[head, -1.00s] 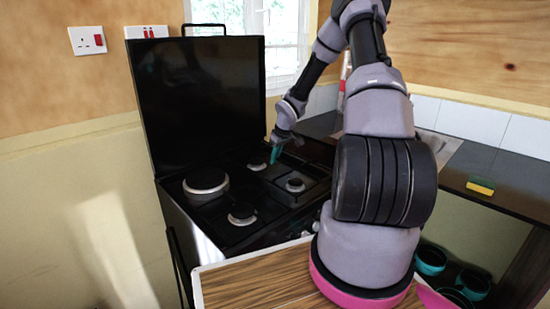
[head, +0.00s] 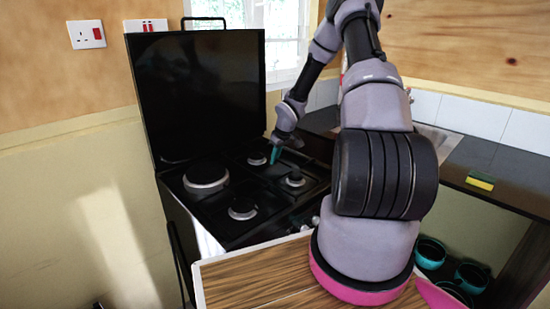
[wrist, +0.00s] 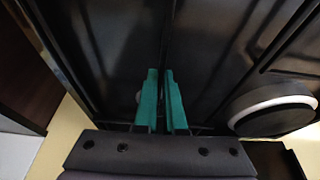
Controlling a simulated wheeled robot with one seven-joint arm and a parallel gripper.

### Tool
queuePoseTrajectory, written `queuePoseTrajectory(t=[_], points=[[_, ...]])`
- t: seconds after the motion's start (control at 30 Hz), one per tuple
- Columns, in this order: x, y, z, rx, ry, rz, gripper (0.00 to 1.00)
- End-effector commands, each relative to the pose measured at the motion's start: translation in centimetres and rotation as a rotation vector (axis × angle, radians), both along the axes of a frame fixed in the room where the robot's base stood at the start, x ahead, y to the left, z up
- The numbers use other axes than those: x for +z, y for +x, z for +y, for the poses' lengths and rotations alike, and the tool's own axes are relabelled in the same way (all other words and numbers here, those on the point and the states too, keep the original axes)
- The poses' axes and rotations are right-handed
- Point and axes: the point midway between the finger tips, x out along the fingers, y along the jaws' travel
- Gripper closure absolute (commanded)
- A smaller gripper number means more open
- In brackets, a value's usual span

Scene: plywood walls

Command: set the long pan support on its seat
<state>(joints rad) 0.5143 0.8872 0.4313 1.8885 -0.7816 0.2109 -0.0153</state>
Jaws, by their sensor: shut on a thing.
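My gripper (head: 275,155) is over the back of the black hob (head: 215,232), among its burners. In the wrist view its teal fingers (wrist: 164,98) are nearly together, closed on a thin dark bar. I take this bar to be the long pan support (wrist: 168,38). It runs away from the fingertips and is hard to tell from the black hob behind it. Whether the pan support touches the hob or its seat cannot be told. Burners show at the left (head: 206,178), front (head: 242,209) and right (head: 295,179).
The raised black hob lid (head: 200,95) stands behind the burners. A wooden worktop (head: 255,280) lies in front. A dark counter at the right carries a sponge (head: 480,181). Teal pots (head: 431,253) sit below it.

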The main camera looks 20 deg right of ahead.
Motion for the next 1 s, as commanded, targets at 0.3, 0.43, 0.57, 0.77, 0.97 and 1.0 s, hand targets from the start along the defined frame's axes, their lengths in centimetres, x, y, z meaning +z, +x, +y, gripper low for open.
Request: queuePoseTrajectory(t=[0.3, 0.43, 0.57, 0.77, 0.97, 1.0], points=[[-0.3, 0.08, -0.03, -0.001, -0.001, -0.003, 1.0], [-0.3, 0.08, -0.02, 0.0, 0.0, -0.002, 1.0], [-0.32, 0.08, -0.01, 0.0, 0.0, -0.002, 1.0], [-0.46, 0.07, 0.0, 0.0, 0.0, -0.001, 1.0], [-0.64, 0.08, 0.01, 0.0, 0.0, -0.002, 1.0], [-0.68, 0.08, 0.01, 0.0, 0.0, -0.002, 1.0]])
